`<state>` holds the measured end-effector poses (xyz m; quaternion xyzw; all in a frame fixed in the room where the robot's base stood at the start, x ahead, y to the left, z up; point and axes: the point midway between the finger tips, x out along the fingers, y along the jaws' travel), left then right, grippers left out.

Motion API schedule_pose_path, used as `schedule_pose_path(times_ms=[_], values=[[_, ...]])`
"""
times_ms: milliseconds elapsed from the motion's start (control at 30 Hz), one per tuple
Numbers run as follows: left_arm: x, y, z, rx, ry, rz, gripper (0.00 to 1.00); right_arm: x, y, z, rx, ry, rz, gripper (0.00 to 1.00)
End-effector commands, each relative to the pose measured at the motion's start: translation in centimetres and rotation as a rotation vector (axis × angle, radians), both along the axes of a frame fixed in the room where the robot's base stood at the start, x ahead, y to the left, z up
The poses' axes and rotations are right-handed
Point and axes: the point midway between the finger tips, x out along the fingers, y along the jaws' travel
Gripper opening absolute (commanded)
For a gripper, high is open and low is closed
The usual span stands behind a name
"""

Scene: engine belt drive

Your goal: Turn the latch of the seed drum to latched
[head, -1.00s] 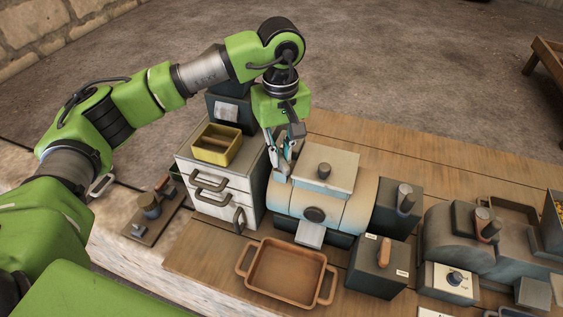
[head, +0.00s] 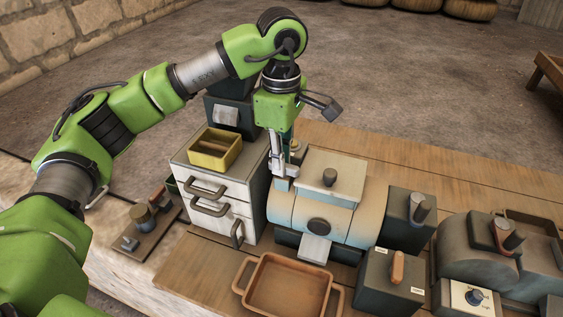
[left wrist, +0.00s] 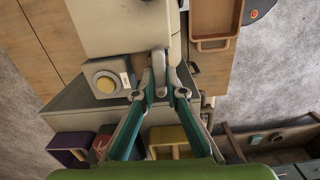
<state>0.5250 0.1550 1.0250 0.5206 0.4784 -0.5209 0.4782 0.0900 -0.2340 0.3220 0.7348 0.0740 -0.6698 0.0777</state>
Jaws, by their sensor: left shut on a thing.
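The seed drum (head: 350,215) is a cream and bluish drum with a pale flat lid (head: 322,180) and a dark round knob on its front. It stands on the bench right of the white drawer cabinet. My left gripper (head: 285,170) points down at the drum's left end, beside the lid. In the left wrist view, the fingers (left wrist: 160,92) are closed around a small grey lever, the latch (left wrist: 159,66), beside the pale drum body (left wrist: 120,25). The fingers partly hide the latch, and its exact angle is hard to tell. My right gripper is out of view.
The white drawer cabinet (head: 212,208) with a yellow bin (head: 215,150) on top stands close left of the gripper. A brown tray (head: 285,290) lies in front of the drum. Dark boxes with levers (head: 408,218) stand to the right.

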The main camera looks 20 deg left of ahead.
Motion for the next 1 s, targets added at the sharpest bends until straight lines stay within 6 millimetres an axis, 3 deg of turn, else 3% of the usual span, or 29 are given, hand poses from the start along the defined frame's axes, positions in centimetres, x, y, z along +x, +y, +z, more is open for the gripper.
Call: schedule_pose_path(times_ms=[667, 700, 767, 1000], values=[[0.04, 0.01, 0.13, -0.001, -0.003, 0.069, 0.0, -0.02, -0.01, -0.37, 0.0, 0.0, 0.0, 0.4], [0.04, 0.01, 0.14, -0.001, -0.003, 0.069, 0.14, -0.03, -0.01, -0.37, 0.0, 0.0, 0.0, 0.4], [0.04, 0.01, 0.13, -0.001, -0.003, 0.069, 0.28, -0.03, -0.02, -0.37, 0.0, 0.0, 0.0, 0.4], [0.0, 0.01, 0.06, 0.0, -0.001, 0.067, 0.28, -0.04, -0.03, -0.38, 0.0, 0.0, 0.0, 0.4]])
